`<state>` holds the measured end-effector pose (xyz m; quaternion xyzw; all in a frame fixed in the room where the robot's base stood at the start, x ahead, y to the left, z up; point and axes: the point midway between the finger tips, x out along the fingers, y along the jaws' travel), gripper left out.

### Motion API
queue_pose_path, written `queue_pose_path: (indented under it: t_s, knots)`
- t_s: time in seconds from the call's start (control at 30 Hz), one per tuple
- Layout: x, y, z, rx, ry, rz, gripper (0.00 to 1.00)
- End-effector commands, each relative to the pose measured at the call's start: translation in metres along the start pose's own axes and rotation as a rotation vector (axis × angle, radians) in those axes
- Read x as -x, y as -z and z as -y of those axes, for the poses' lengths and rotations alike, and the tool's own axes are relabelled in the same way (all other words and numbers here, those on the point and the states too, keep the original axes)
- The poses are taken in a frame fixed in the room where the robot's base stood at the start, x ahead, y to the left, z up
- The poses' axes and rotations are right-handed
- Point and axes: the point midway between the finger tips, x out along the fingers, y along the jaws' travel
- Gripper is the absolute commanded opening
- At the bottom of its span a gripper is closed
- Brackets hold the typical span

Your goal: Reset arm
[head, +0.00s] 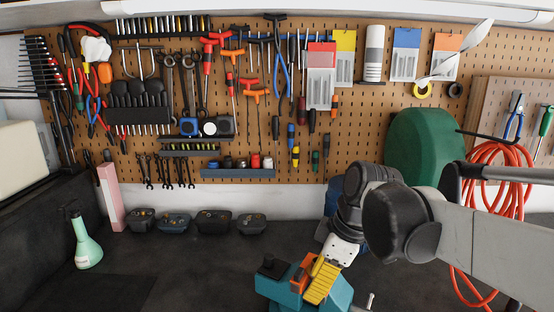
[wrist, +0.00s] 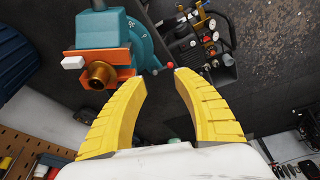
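My arm reaches in from the right in the head view, and my gripper (head: 322,279) with its yellow fingers points down over the dark bench top (head: 190,262). In the wrist view my gripper (wrist: 174,84) has its two yellow fingers spread apart with nothing between them. A teal machine (head: 335,292) with an orange part stands on the bench by the fingers. It also shows in the wrist view (wrist: 98,27), with an orange plate and a brass-coloured round fitting. In the wrist view it lies beyond the left finger; I cannot tell whether they touch.
A pale green bottle (head: 88,246) stands on the bench at left. A green rounded object (head: 420,145) and a coiled orange hose (head: 492,175) are at right. The left bench top is mostly clear.

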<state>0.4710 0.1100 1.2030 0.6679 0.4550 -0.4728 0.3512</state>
Motion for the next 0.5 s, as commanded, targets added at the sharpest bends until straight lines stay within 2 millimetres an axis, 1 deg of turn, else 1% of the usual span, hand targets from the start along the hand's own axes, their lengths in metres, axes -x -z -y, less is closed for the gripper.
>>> queue_pose_path:
  t_s: [0.03, 0.07, 0.17, 0.2, 0.3, 0.4, 0.5]
  knots:
    - [-0.004, -0.015, 0.007, -0.078, -0.038, 0.003, 0.35]
    - [-0.005, -0.023, 0.011, -0.134, -0.064, 0.003, 0.35]
    - [-0.011, -0.056, 0.026, -0.354, -0.171, -0.009, 0.35]
    - [-0.015, -0.071, 0.033, -0.453, -0.219, -0.023, 0.35]
    - [-0.026, -0.106, 0.048, -0.686, -0.332, -0.073, 0.35]
    - [-0.037, -0.134, 0.06, -0.874, -0.422, -0.136, 0.35]
    - [-0.046, -0.153, 0.068, -1.005, -0.481, -0.193, 0.35]
